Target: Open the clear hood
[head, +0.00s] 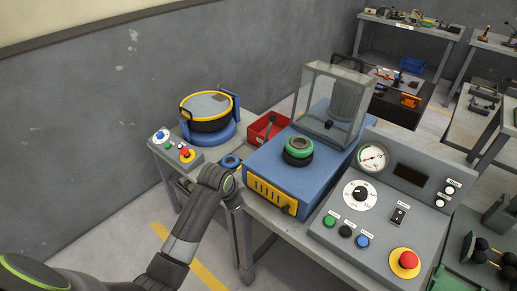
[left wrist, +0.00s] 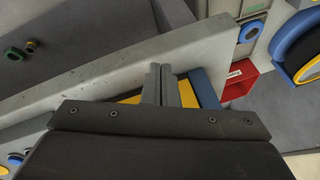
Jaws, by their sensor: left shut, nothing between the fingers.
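The clear hood (head: 322,92) is a see-through box with a thin frame at the back of the blue press base (head: 262,165). A small dark knob (head: 329,125) shows low on its front. A grey cylinder (head: 347,97) shows through or behind it. A green and black round part (head: 298,149) sits on the blue base in front of the hood. My left gripper (left wrist: 161,82) is shut and empty near the bench edge, left of the blue base and well apart from the hood. In the head view its fingers are mostly hidden by my arm. My right gripper is not in view.
A red bin (head: 258,131) and a yellow-rimmed round device (head: 208,106) stand on the bench behind my left arm. A grey control panel (head: 380,200) with a gauge, dial and red button stands to the right of the base. Other benches fill the far right.

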